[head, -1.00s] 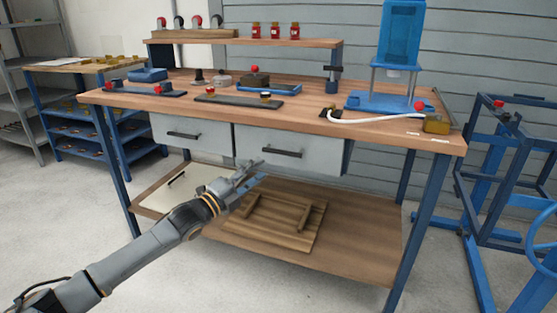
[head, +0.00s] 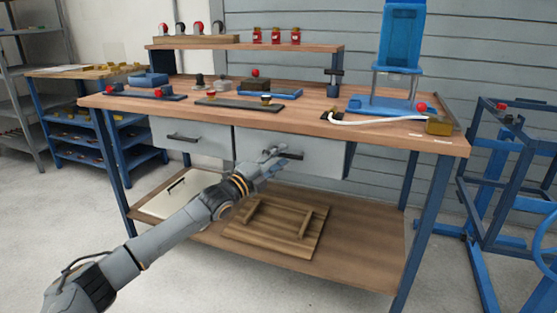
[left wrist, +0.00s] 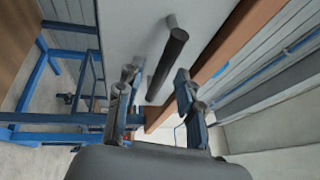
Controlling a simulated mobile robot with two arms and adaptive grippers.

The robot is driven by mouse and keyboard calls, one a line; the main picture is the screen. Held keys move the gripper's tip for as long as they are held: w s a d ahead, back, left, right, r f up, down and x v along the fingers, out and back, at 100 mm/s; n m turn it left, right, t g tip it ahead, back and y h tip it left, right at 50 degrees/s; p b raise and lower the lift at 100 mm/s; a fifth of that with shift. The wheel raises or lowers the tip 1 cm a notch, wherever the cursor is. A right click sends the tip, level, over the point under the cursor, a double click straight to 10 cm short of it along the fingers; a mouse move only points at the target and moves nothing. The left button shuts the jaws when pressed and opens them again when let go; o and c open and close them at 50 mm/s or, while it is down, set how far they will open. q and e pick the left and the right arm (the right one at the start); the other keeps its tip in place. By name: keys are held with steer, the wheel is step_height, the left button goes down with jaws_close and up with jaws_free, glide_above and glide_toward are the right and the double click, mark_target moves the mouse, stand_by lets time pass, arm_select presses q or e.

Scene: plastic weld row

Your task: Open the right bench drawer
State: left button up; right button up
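The right bench drawer (head: 318,157) is a light grey front under the wooden bench top, and it looks shut. Its dark bar handle (left wrist: 167,62) stands off the drawer front in the left wrist view. In the head view my left gripper (head: 283,154) is in front of this handle and covers part of it. In the left wrist view my left gripper (left wrist: 152,100) has its fingers spread apart, with the near end of the handle showing between them. I cannot tell whether the fingers touch it. My right gripper is in neither view.
The left drawer (head: 185,137) is shut beside it. The lower shelf (head: 355,235) holds a slatted wooden piece (head: 277,225) and a pale case (head: 170,197). Bench legs (head: 425,225) and a blue frame (head: 500,190) stand at the right.

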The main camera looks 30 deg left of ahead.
arm_select(q)
jaws_close()
stand_by(0.3)
